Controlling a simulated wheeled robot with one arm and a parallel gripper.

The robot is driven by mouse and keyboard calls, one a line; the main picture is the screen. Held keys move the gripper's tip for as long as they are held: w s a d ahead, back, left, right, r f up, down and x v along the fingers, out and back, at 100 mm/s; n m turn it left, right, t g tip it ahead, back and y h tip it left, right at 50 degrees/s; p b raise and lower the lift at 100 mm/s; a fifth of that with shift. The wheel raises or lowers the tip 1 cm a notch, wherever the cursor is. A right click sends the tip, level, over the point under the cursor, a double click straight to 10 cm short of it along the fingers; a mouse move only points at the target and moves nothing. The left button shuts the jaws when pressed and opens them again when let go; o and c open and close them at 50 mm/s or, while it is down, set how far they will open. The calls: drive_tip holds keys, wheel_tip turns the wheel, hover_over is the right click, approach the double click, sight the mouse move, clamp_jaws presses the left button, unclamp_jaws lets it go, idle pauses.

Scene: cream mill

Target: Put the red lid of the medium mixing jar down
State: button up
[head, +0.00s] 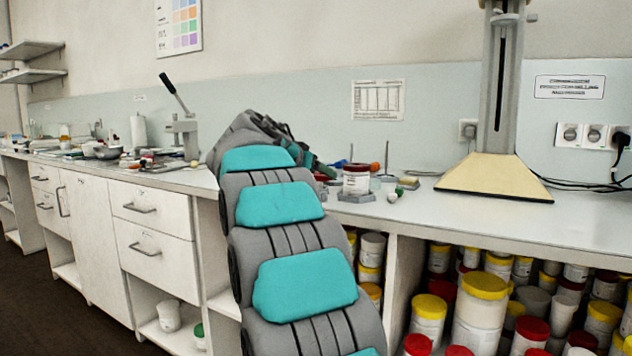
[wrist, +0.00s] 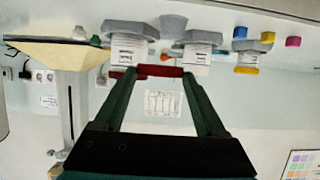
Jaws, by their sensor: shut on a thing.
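The wrist view is upside down, with the bench along its top. My gripper (wrist: 156,73) is shut on the red lid (wrist: 158,71), which shows as a flat dark red band between the two dark green fingertips. White labelled jars stand on grey bases beyond it: one (wrist: 128,49) at the left with some red at its mouth, one (wrist: 195,56) at the right showing no red lid. I cannot tell which is the medium mixing jar. In the head view a white jar (head: 356,182) with red at its top stands on the bench; my arm hides the gripper and held lid.
The bench top (head: 430,208) is clear to the right of the jars, up to a cream-based stand (head: 494,178). A third jar with a yellow lid (wrist: 246,70) and small coloured blocks show in the wrist view. A lever press (head: 183,135) stands left of my arm.

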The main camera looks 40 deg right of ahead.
drive_tip(key=shift+w+d+f, duration=0.1)
drive_tip(key=shift+w+d, duration=0.45)
drive_tip(key=shift+w, duration=0.35)
drive_tip(key=shift+f, duration=1.7)
drive_tip(key=shift+f+b, duration=0.6)
drive_tip(key=shift+b, duration=0.15)
drive_tip(key=o, duration=1.2)
drive_tip(key=shift+o, duration=0.2)
drive_tip(key=shift+r, duration=0.1)
